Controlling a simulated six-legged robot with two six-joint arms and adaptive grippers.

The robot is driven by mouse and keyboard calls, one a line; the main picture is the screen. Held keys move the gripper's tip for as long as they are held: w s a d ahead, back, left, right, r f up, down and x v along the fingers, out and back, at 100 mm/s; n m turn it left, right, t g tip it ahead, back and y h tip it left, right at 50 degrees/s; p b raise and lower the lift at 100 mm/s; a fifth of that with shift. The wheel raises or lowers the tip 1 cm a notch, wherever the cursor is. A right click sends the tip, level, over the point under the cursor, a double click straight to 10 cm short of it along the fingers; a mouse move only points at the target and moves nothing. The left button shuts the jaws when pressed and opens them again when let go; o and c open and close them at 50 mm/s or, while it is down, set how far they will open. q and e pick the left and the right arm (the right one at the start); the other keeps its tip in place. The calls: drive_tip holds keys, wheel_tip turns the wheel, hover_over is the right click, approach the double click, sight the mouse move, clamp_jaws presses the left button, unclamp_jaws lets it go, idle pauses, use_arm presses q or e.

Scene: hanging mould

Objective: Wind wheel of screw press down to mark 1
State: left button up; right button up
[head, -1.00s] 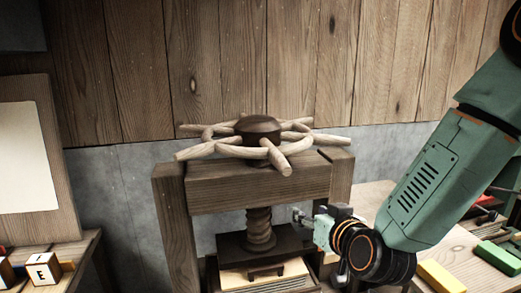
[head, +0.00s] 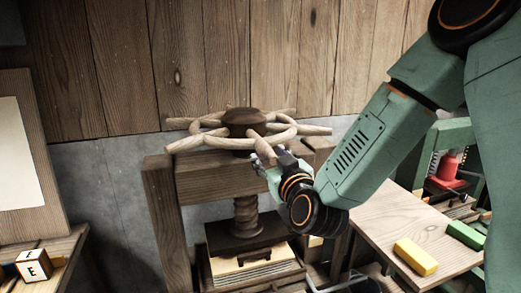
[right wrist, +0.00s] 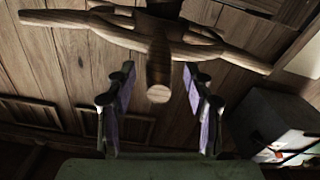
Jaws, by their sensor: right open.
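The wooden wheel (head: 210,131), with a dark hub and several pale spokes, lies level on top of the screw press (head: 205,185). Its threaded screw (head: 247,217) runs down through the beam to the dark pressing plate (head: 225,236). My right gripper (head: 268,155) is at the wheel's near side, just below the rim. In the right wrist view, its two fingers (right wrist: 158,78) are open, with the round end of one spoke (right wrist: 158,93) between or just beyond them; contact cannot be told. I cannot make out mark 1. My left gripper is out of view.
Light sheets or boards (head: 255,268) lie under the plate. A bench (head: 385,220) at right holds a yellow block (head: 415,256) and a green block (head: 465,234). A letter block (head: 34,265) stands on a table at left. A plank wall is behind.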

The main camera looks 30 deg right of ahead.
sight(264, 149)
drive_tip(key=x, duration=0.3)
drive_tip(key=shift+w+d, duration=0.3)
drive_tip(key=shift+d, duration=0.05)
drive_tip(key=shift+w+a+p, duration=0.15)
drive_tip(key=shift+w+p, duration=0.15)
drive_tip(key=shift+w, duration=0.45)
drive_tip(key=shift+s, duration=0.1)
drive_tip(key=shift+c, duration=0.8)
drive_tip(key=c, duration=0.6)
clamp_jaws()
